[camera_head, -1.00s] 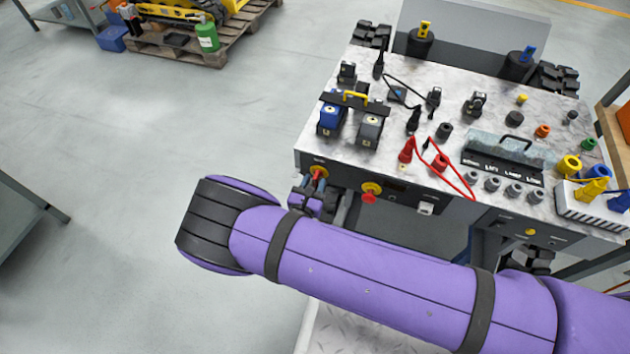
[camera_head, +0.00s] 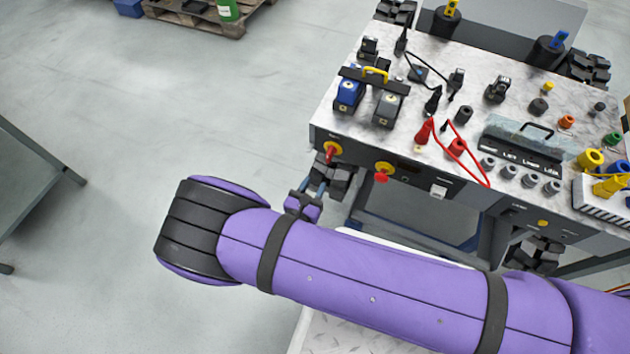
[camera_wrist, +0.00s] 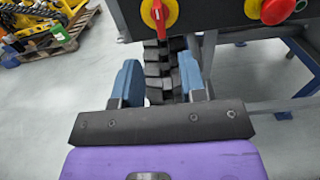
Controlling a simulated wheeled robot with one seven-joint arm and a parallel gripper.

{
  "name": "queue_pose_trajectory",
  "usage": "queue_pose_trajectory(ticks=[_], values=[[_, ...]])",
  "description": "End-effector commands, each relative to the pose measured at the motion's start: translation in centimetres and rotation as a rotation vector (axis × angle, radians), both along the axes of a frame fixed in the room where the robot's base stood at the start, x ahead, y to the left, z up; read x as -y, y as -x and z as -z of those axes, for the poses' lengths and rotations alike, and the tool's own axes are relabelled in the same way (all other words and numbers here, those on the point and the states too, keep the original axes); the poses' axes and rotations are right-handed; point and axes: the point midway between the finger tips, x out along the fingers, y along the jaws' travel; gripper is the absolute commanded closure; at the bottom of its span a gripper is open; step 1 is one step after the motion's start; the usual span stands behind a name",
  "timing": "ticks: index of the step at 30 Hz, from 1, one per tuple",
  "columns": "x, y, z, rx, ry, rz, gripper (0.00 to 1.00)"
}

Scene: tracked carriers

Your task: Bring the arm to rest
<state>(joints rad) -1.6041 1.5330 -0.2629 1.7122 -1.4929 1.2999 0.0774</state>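My purple arm (camera_head: 370,282) lies bent across the lower half of the head view. My gripper (camera_wrist: 160,75) has its two blue fingers apart in the wrist view, with nothing held between them. It points toward the front of the tracked carrier (camera_head: 590,236), just below and short of a red-and-yellow rotary switch (camera_head: 332,152). In the head view the arm hides part of the gripper. The switch also shows at the top of the wrist view (camera_wrist: 157,14), beyond the fingertips.
A red stop button (camera_head: 382,172) sits right of the switch. The carrier's marbled top (camera_head: 470,65) bears batteries, plugs, red leads and a toolbox-like block (camera_head: 522,147). A grey table (camera_head: 25,180) stands at left. A pallet (camera_head: 195,14) lies far back. Floor left of the arm is clear.

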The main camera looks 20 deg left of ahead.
Motion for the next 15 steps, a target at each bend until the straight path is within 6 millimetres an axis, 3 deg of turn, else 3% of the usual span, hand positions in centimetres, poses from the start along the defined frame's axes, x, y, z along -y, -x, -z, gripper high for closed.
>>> queue_pose_trajectory(ticks=[10, 15], values=[[0.0, -0.3, -0.3, -0.001, -0.007, 0.01, 0.62], [0.4, -2.2, -3.6, -0.02, -0.073, 0.119, 0.62]])
